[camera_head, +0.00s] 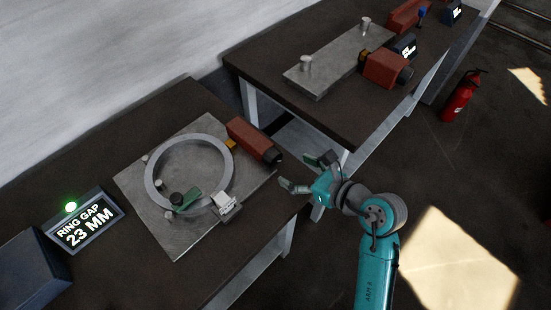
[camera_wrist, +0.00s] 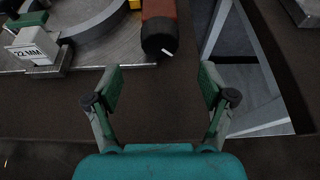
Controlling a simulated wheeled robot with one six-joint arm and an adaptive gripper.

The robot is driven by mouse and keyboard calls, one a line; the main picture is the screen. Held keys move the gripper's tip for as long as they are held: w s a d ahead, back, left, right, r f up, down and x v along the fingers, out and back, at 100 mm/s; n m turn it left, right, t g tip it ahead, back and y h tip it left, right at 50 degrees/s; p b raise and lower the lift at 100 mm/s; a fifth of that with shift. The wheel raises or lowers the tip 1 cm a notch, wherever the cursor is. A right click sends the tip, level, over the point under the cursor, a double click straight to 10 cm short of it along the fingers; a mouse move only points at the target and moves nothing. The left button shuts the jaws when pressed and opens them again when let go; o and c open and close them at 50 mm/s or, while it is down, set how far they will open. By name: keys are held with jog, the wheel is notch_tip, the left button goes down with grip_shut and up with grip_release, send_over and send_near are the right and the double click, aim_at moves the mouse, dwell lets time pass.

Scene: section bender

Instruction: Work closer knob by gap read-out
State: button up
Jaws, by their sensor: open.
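The read-out (camera_head: 84,222) on the near bench shows "RING GAP 23 MM". A steel ring (camera_head: 154,178) lies on a metal plate (camera_head: 190,246). A red closer block (camera_head: 246,138) stands at the ring's upper right, with a brass tip towards the ring. Its black closer knob (camera_head: 271,156) points at my gripper (camera_head: 304,173). In the wrist view the knob (camera_wrist: 159,38) has a white mark and sits ahead of my open, empty gripper (camera_wrist: 160,82), apart from the fingers. A white block marked "22 MM" (camera_wrist: 34,47) sits on the plate's front edge.
A green lamp (camera_head: 71,207) glows above the read-out. A second bench (camera_head: 248,62) behind carries another plate and red blocks. A dark box (camera_head: 32,273) sits at lower left. A red extinguisher (camera_head: 460,96) stands on the floor. A gap separates the benches.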

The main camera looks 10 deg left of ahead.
aim_at(277, 160)
jog(key=x, duration=0.7)
jog(key=shift+w+a+f, duration=0.2)
jog(key=shift+w+a, duration=0.05)
jog(key=shift+a, duration=0.05)
jog(key=c, duration=1.2)
jog(key=shift+o, duration=0.2)
